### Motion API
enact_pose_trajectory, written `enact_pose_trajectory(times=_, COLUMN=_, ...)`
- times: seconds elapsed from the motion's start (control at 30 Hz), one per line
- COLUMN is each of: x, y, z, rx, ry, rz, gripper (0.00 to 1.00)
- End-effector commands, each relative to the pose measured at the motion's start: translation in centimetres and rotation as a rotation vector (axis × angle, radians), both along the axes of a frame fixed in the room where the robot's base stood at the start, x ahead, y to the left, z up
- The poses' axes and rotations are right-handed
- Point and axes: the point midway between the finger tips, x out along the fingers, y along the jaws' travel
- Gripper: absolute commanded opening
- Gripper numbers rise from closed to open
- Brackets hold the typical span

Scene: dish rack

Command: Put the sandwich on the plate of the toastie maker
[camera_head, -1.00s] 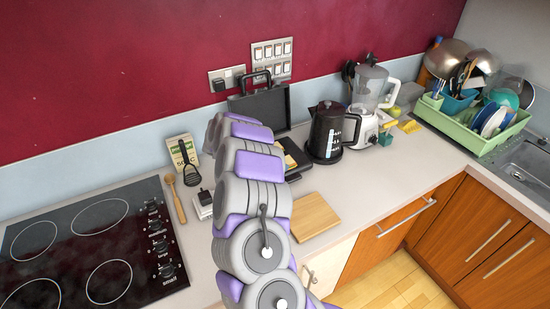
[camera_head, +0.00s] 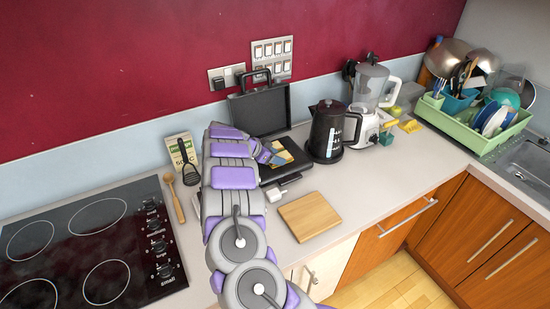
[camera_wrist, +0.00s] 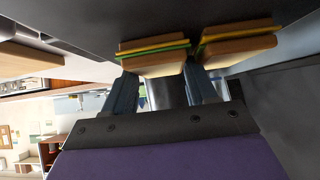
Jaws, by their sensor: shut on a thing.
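The toastie maker stands open on the counter, its dark lid (camera_head: 262,113) upright at the back and its dark base plate (camera_head: 297,172) low in front. The sandwich (camera_head: 284,156) is at the plate, its left part hidden by my gripper (camera_head: 267,154). In the wrist view the sandwich (camera_wrist: 155,57) shows as two bread pieces with yellow and green filling, close to a dark surface. My gripper (camera_wrist: 165,78) is shut on the sandwich. I cannot tell whether the sandwich touches the plate.
A black kettle (camera_head: 327,132) stands close to the right of the toastie maker. A wooden board (camera_head: 309,216) lies in front, with a small white item (camera_head: 278,195) behind it. The hob (camera_head: 92,250) is at left. A blender (camera_head: 370,95) and green dish rack (camera_head: 478,130) are farther right.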

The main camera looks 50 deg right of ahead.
Motion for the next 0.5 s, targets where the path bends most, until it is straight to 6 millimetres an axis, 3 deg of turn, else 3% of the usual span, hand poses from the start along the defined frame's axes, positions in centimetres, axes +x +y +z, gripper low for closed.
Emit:
enact_pose_trajectory(times=0.27, x=0.05, y=-0.01, z=-0.05, rx=-0.001, ry=-0.002, rz=0.001, gripper=0.21)
enact_pose_trajectory(times=0.3, x=0.05, y=-0.01, z=-0.06, rx=-0.001, ry=-0.002, rz=0.001, gripper=0.60)
enact_pose_trajectory(times=0.4, x=0.05, y=-0.01, z=-0.06, rx=-0.001, ry=-0.003, rz=0.000, gripper=0.68)
enact_pose_trajectory(times=0.5, x=0.05, y=-0.01, z=-0.05, rx=-0.001, ry=-0.002, rz=0.001, gripper=0.68)
